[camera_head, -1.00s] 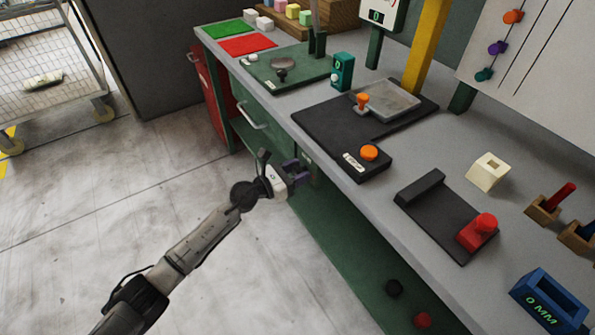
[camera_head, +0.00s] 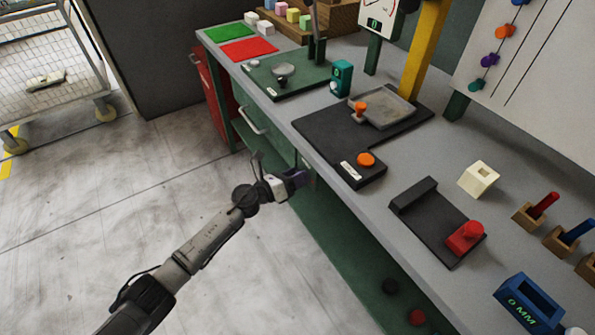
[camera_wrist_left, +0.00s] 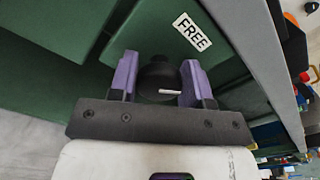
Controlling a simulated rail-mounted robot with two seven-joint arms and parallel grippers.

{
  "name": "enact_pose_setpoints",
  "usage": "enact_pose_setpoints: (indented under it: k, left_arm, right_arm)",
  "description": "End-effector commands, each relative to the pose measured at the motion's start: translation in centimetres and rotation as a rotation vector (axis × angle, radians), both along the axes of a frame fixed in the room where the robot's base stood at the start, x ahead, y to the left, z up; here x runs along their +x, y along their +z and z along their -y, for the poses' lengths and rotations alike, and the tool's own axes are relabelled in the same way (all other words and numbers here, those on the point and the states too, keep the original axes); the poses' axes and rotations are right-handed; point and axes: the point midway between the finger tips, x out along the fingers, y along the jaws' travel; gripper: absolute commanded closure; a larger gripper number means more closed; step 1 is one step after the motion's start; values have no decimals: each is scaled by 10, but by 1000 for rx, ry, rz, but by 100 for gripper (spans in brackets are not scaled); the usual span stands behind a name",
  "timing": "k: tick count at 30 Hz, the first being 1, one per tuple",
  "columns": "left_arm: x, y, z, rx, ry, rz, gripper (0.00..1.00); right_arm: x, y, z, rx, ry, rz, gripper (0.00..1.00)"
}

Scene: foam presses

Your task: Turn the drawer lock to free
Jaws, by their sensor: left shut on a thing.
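The drawer lock is a black round knob (camera_wrist_left: 158,80) with a short white mark, seen in the left wrist view. A white label reading FREE (camera_wrist_left: 192,31) is on the green front above and to the right of it. The white mark lies nearly level in that view and points to the right side. My left gripper (camera_wrist_left: 157,72) has its purple fingers on either side of the knob and is shut on it. In the head view my left gripper (camera_head: 300,179) is at the bench front and hides the knob. My right gripper is not in view.
The green drawer front with a pale handle (camera_head: 252,121) is left of my gripper. The grey bench top (camera_head: 345,205) overhangs just above it, with a black press base (camera_head: 325,130) and an orange button (camera_head: 366,160). Open floor (camera_head: 200,170) lies to the left.

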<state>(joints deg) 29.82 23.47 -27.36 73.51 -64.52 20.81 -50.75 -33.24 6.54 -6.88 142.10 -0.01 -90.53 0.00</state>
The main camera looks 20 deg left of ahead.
Motion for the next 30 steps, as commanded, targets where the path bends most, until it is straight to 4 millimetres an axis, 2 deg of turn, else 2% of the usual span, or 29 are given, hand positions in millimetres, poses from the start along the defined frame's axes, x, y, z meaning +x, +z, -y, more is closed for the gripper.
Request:
enact_pose_setpoints:
  k: [1,15,30]
  left_arm:
    - [0,4,0,-38,1,-30,79]
    - [1,2,-1,-390,1,-301,79]
    - [1,-1,-1,-700,1,-538,79]
  right_arm:
    - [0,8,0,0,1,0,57]
    - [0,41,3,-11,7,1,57]
    - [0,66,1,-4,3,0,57]
